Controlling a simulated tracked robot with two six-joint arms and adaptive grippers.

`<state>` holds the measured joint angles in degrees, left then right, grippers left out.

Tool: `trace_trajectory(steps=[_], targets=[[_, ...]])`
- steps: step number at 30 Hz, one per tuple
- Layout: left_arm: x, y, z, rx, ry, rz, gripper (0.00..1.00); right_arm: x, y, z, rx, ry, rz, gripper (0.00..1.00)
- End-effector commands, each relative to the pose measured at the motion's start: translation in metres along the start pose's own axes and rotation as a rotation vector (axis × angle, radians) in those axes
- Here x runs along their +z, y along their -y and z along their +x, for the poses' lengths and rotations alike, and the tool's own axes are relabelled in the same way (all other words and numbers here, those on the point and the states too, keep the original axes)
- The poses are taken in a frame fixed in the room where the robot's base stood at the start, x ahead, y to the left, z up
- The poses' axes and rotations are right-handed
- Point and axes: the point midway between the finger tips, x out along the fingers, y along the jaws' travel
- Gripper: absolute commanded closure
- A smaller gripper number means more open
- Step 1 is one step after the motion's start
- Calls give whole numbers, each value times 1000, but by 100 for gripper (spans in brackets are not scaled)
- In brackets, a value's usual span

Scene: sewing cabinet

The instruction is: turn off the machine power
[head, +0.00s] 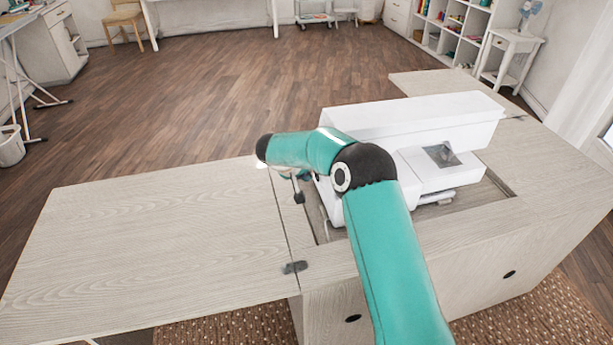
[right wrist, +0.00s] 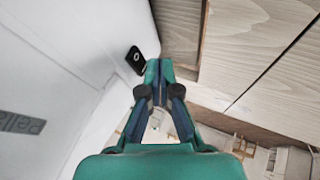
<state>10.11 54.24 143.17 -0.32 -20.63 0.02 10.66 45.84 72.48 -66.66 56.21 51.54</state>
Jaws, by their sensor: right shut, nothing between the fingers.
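The white sewing machine (head: 415,122) sits in the opening of the wooden cabinet. My right arm reaches across in front of it, and my right gripper (head: 298,192) is at the machine's left end, partly hidden behind the arm. In the right wrist view the white machine body (right wrist: 60,70) fills the left side. A small black switch (right wrist: 135,60) with a pale round mark is on it. My right gripper (right wrist: 159,68) is shut and empty, its tips just right of the switch. I cannot tell whether they touch it. My left gripper is not in view.
The cabinet's wooden leaf (head: 150,235) extends left and is clear. A metal hinge (head: 294,267) is at its joint. The recess edge (head: 490,203) surrounds the machine. A woven rug (head: 540,315) lies below. A white shelf (head: 455,30) and small table (head: 508,55) stand at the back right.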

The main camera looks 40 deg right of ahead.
Motion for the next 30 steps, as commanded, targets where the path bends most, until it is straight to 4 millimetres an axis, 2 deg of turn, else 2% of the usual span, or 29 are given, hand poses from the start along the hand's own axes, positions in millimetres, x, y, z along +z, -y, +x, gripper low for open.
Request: trace_trajectory(steps=[1, 5, 6, 12, 18, 23, 30], targets=[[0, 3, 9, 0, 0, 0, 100, 2, 9, 0, -2, -3, -1, 100], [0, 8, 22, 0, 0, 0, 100, 5, 29, -10, -1, -2, 1, 100], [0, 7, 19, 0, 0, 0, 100, 2, 25, -24, 0, -4, 3, 100], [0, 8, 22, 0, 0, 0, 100, 4, 21, -68, 0, -3, 5, 100], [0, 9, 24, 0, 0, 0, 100, 6, 19, -99, 2, 2, 7, 100], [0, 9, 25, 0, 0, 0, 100, 6, 18, -110, 4, 3, 7, 100], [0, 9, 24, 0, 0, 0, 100, 6, 17, -111, 4, 5, 7, 100]])
